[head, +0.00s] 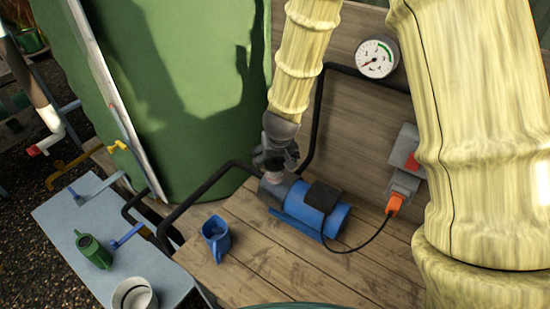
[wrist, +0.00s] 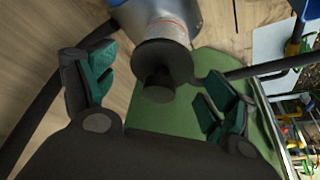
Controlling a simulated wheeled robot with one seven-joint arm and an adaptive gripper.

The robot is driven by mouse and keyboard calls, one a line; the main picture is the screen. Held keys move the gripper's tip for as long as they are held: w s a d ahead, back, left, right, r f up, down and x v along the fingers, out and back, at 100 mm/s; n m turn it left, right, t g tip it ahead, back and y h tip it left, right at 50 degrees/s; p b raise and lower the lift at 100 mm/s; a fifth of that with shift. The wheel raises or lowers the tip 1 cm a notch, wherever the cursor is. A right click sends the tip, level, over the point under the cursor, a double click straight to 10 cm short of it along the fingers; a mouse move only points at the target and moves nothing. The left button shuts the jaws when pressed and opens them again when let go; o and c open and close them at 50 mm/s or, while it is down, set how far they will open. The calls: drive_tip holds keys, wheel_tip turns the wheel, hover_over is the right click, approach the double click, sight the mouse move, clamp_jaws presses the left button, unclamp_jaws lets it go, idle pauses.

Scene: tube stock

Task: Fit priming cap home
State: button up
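The blue pump (head: 332,222) with a grey front housing stands on the wooden bench. My gripper (head: 277,158) is directly above the pump's front end in the head view. In the wrist view the gripper (wrist: 158,92) is open, its teal-padded fingers apart on either side of a dark round cap (wrist: 162,62) with a small knob. The fingers do not appear to touch the cap. The cap sits over the pump's grey neck (wrist: 165,27); whether it is fully seated I cannot tell. In the head view the gripper largely hides it.
A blue jug (head: 216,238) stands on the bench (head: 255,262) left of the pump. Black pipes (head: 205,190) run from the pump. A gauge (head: 377,57) and a grey switch box (head: 405,160) are on the back board. A green tank (head: 180,90) stands left. A grey side table holds a green can (head: 93,252).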

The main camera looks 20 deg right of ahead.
drive_tip(key=shift+r, duration=0.15)
drive_tip(key=v, duration=1.1)
drive_tip(key=shift+s+r, duration=0.2)
drive_tip(key=shift+r, duration=0.1)
idle(1.6)
